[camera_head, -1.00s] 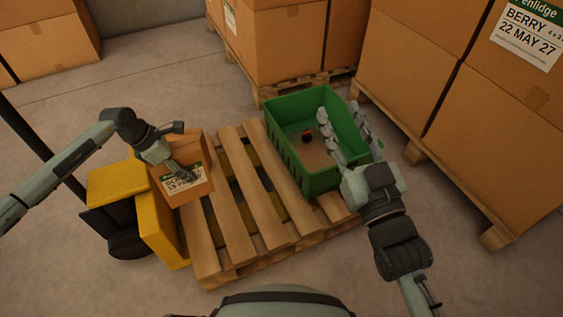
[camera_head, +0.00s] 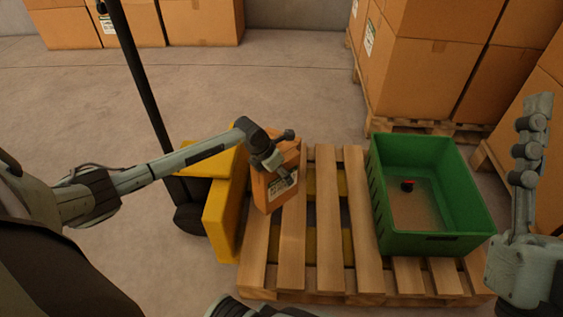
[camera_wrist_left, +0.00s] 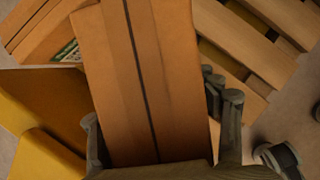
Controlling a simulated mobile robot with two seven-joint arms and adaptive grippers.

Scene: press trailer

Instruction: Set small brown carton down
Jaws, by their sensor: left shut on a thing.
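The small brown carton (camera_head: 264,188), with a white and green label on one face, stands upright at the left side of the wooden pallet (camera_head: 291,235). My left gripper (camera_head: 279,165) is shut on its upper part. In the left wrist view the carton (camera_wrist_left: 140,75) fills the middle, with a gripper finger (camera_wrist_left: 225,115) on its right side. Whether its underside touches the boards is hidden. My right gripper (camera_head: 529,150) is empty at the right edge of the head view, its fingers seen nearly edge-on.
Yellow machinery (camera_head: 224,215) with a black mast (camera_head: 140,75) is close left of the carton. Slats between carton and crate are bare. Large stacked cartons (camera_head: 430,75) stand behind.

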